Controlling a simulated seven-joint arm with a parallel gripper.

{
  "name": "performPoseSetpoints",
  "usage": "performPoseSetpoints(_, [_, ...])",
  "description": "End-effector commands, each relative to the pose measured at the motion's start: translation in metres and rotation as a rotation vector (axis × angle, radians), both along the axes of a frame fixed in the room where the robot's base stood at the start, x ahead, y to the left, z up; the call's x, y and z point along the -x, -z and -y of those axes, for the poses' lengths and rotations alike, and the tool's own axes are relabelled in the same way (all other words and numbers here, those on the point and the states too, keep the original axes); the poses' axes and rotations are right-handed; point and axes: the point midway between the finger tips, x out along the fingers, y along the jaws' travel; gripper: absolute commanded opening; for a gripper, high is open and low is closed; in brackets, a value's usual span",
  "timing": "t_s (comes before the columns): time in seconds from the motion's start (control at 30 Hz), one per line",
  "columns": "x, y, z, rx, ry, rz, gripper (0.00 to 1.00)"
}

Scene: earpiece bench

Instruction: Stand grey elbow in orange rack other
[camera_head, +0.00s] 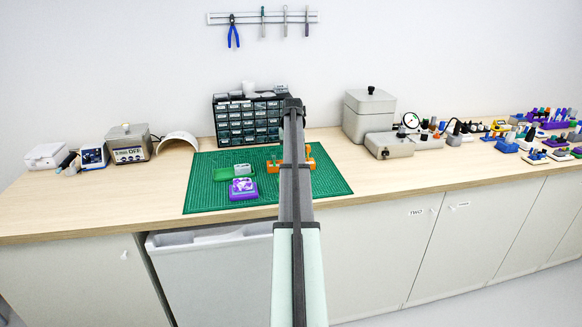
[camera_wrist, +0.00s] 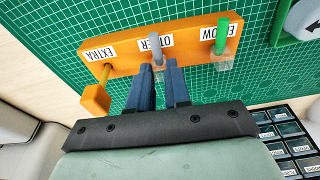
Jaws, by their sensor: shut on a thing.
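The orange rack (camera_wrist: 185,32) lies across the upper part of the wrist view, with labels EXTRA, OTHER and ELBOW. In the head view the orange rack (camera_head: 311,157) is partly hidden behind my arm. The grey elbow (camera_wrist: 156,47) is at the OTHER label, its upper part showing over the rack. My gripper (camera_wrist: 162,68) is shut on the grey elbow's clear lower end, close against the rack's edge. Whether the elbow is seated in the rack cannot be told. In the head view my arm hides the gripper and the elbow.
A green piece (camera_wrist: 221,38) is at ELBOW, and an orange piece (camera_wrist: 96,97) is at EXTRA. The rack is on a green cutting mat (camera_head: 325,186). A drawer cabinet (camera_head: 236,125) stands behind.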

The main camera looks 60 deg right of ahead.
Motion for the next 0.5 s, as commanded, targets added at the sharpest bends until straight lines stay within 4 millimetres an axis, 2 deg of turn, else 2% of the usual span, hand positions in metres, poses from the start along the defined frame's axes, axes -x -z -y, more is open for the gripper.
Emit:
performPoseSetpoints(0.13, [-0.0001, 0.0000, 0.0001, 0.000, 0.000, 0.000, 0.00])
performPoseSetpoints(0.17, [-0.0001, 0.0000, 0.0001, 0.000, 0.000, 0.000, 0.18])
performPoseSetpoints(0.43, [-0.0001, -0.0001, 0.0001, 0.000, 0.000, 0.000, 0.44])
performPoseSetpoints(0.5, [-0.0001, -0.0001, 0.0001, 0.000, 0.000, 0.000, 0.47])
